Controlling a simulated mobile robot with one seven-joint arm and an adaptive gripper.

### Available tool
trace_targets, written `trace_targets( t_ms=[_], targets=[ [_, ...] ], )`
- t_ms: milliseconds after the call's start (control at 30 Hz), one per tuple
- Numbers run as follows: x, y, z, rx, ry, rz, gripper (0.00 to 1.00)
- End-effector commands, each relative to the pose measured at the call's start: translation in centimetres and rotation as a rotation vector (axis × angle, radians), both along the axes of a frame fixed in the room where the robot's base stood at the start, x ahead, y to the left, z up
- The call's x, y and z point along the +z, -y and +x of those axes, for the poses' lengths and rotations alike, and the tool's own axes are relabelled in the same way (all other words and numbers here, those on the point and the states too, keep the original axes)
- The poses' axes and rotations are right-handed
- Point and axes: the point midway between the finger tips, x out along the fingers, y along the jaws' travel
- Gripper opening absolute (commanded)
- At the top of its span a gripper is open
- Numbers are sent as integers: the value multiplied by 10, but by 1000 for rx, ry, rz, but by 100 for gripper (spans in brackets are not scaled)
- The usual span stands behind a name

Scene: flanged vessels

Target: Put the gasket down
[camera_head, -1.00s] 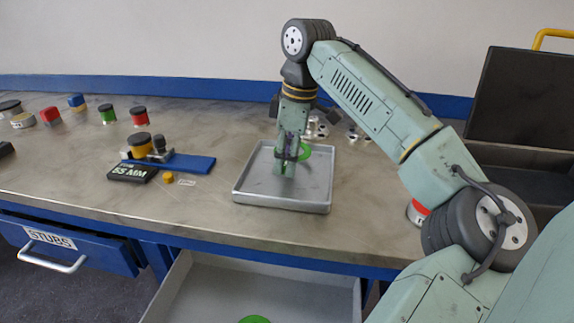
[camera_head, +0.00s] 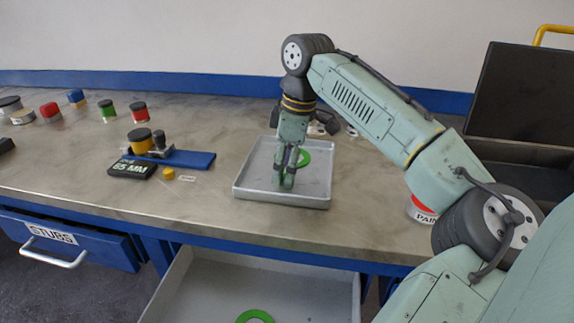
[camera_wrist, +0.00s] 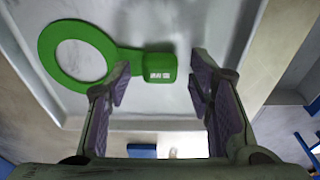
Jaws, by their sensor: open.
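The green gasket (camera_wrist: 102,44) is a flat ring with a tab that carries a small white label. It lies in the grey tray (camera_head: 323,190), and in the head view the ring (camera_head: 304,158) shows just behind my gripper (camera_head: 287,185). In the wrist view my gripper (camera_wrist: 158,85) is open, with its two fingers apart. The tab lies between and beyond the fingertips, nearer the left one, and the ring extends to the left. Nothing is held.
An open drawer below the bench holds another green ring (camera_head: 254,317). A blue block (camera_head: 187,159) and a black 65 MM sign (camera_head: 132,169) stand left of the tray. A red-topped paint can (camera_head: 423,208) stands to the right. Several small coloured pieces sit far left.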

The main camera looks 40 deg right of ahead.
Motion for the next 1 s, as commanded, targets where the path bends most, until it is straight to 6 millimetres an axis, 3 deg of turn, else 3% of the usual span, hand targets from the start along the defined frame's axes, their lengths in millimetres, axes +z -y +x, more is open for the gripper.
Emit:
trace_targets(
  t_ms=[267,800,1000],
  targets=[
    [5,0,0,-1,1,-1,48],
    [108,11,-12,-2,-2,-2,48],
    [121,12,-14,0,-2,-1,48]
  ],
)
